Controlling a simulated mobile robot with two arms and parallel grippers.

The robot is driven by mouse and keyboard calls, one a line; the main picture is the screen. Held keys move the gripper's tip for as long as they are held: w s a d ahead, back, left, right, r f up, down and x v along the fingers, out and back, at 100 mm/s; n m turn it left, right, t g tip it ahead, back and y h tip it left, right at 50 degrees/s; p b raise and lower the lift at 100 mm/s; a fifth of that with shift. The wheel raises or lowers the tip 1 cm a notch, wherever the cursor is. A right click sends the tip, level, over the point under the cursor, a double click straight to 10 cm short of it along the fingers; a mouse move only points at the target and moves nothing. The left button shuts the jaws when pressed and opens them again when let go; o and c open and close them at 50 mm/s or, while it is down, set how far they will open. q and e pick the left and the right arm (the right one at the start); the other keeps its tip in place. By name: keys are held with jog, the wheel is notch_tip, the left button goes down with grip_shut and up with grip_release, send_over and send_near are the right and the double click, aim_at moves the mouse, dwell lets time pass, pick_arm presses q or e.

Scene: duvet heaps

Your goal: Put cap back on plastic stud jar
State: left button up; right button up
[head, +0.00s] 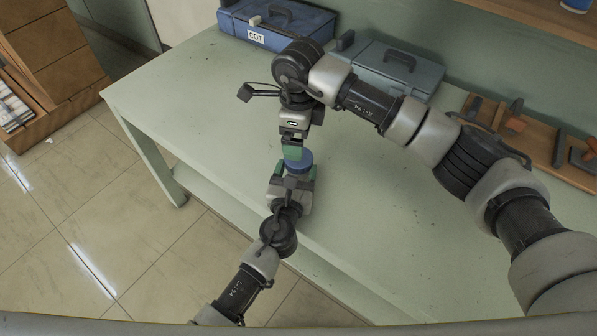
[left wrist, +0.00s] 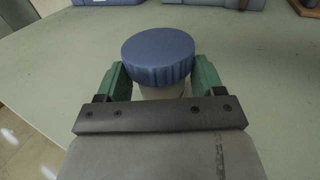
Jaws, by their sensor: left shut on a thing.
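The jar's pale body (left wrist: 161,92) shows just below its blue ribbed cap (left wrist: 158,55) in the left wrist view. The cap looks level on top of the jar; whether it is threaded down I cannot tell. In the head view the blue cap (head: 301,162) shows between the two grippers. My left gripper (head: 295,173) is shut around the jar, with its green fingers on both sides below the cap. My right gripper (head: 293,151) is just beyond and above the cap in the head view. Its finger opening is hidden, and it does not show in the left wrist view.
The pale green table (head: 190,95) is mostly bare around the jar. A wooden tool board (head: 535,150) with several tools lies at the right. The table's front edge is close to my left arm.

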notch_tip(320, 180, down, 7)
jog(key=shift+f, duration=0.2)
dwell(0.3)
jog(key=c, duration=0.9)
jog(key=shift+m, duration=1.8)
jog(key=shift+c, duration=0.2)
jog(key=o, duration=1)
jog(key=shift+r, duration=0.1)
jog(key=shift+r, duration=2.2)
jog(key=shift+o, duration=0.5)
